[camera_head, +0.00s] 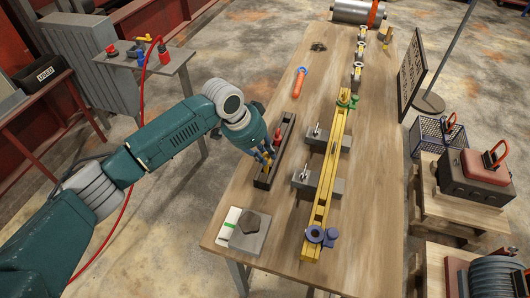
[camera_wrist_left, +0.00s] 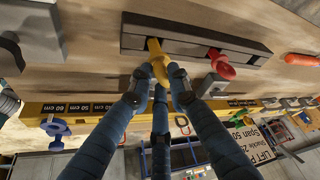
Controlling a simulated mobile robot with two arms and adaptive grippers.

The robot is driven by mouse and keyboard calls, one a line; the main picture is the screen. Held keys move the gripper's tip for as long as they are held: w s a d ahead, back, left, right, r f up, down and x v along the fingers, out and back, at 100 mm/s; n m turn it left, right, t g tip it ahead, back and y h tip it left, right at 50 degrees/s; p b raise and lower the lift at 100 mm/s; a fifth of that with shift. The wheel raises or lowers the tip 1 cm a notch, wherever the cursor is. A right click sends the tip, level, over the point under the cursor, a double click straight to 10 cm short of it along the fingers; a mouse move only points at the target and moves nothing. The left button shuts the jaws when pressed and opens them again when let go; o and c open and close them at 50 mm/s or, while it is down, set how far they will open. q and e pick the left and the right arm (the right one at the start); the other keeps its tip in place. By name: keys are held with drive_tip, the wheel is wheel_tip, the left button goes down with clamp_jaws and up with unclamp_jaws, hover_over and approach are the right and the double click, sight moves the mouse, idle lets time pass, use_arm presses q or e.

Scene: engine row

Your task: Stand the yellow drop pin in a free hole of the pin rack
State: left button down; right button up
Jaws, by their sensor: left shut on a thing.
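The pin rack (camera_head: 263,184) is a long dark grey block on the wooden table, with a dark recess along its top. It crosses the upper part of the left wrist view (camera_wrist_left: 200,25). A red pin (camera_head: 278,136) stands in it, its ring head tilted in the left wrist view (camera_wrist_left: 221,66). My left gripper (camera_head: 265,158) is at the rack's near half, shut on the yellow drop pin (camera_wrist_left: 158,62) by its ring head. The pin's lower part points at the rack; I cannot tell whether its tip is inside a hole. My right gripper is out of view.
A long yellow beam (camera_head: 322,195) with grey blocks (camera_head: 325,184) lies right of the rack. An orange-handled shackle-like piece (camera_head: 299,82) lies beyond it. The table's right strip is clear.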

use_arm(q)
drive_tip(key=shift+f+b, duration=0.3)
drive_tip(key=shift+f, duration=0.55)
drive_tip(key=c, duration=1.6)
unclamp_jaws()
drive_tip(key=shift+o, duration=0.2)
drive_tip(key=v, duration=1.2)
